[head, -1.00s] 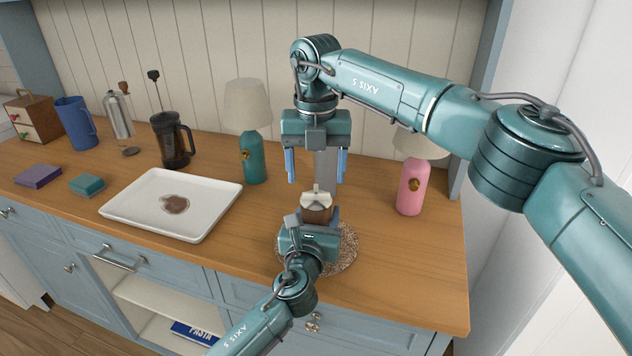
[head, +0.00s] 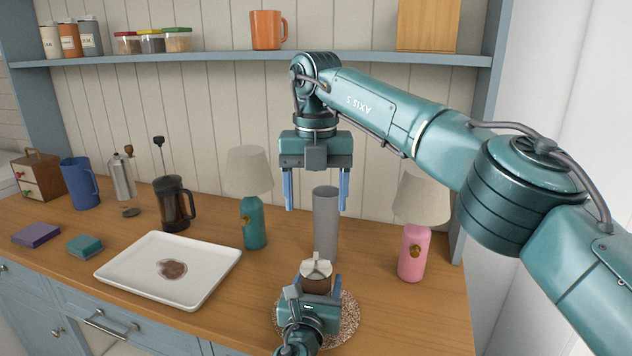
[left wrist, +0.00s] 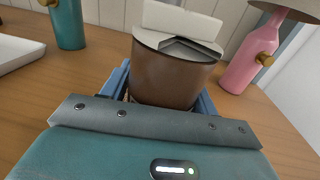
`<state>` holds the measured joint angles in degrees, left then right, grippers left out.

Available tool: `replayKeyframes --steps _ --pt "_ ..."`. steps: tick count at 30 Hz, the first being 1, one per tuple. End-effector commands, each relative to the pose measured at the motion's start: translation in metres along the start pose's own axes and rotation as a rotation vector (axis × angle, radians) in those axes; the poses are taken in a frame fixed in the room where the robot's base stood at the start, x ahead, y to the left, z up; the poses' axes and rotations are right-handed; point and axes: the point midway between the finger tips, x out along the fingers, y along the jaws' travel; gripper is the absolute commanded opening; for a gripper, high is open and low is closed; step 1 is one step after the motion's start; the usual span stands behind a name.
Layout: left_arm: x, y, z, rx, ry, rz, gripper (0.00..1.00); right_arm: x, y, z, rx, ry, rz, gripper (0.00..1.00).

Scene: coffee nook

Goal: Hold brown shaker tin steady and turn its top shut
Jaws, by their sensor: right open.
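The brown shaker tin (head: 316,285) stands upright on a speckled round mat (head: 349,318) on the counter. Its pale top (head: 316,266) has a raised grip bar. In the left wrist view the brown tin (left wrist: 172,80) sits between my left gripper's blue fingers, one on each side, with the pale top (left wrist: 178,38) above them. My left gripper (head: 313,292) is around the tin from the front and appears shut on it. My right gripper (head: 316,203) is open and empty, pointing down above the tin, its two blue fingers apart.
A grey cylinder (head: 326,222) stands just behind the tin. A green lamp (head: 254,225) is to the left and a pink lamp (head: 412,252) to the right. A white tray (head: 215,276) lies left of the mat. A shelf (head: 350,58) runs above.

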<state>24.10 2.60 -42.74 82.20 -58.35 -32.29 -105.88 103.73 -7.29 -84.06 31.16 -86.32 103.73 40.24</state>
Motion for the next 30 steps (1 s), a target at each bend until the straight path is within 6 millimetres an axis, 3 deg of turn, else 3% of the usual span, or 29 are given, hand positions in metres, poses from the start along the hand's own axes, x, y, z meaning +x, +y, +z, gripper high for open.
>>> replayKeyframes --steps 7,17,30 --pt "0.0 0.0 0.0 0.0 0.0 0.0 0.79 0.0 0.0 0.0 0.0 0.0 0.0 0.69" --pt "-0.007 0.0 -0.001 0.001 0.0 0.0 0.79 0.0 0.0 0.0 0.0 0.0 0.0 0.69" --pt "-0.092 0.0 -0.001 -0.001 0.002 -0.001 0.79 0.0 0.0 0.0 0.0 0.0 0.0 0.69"
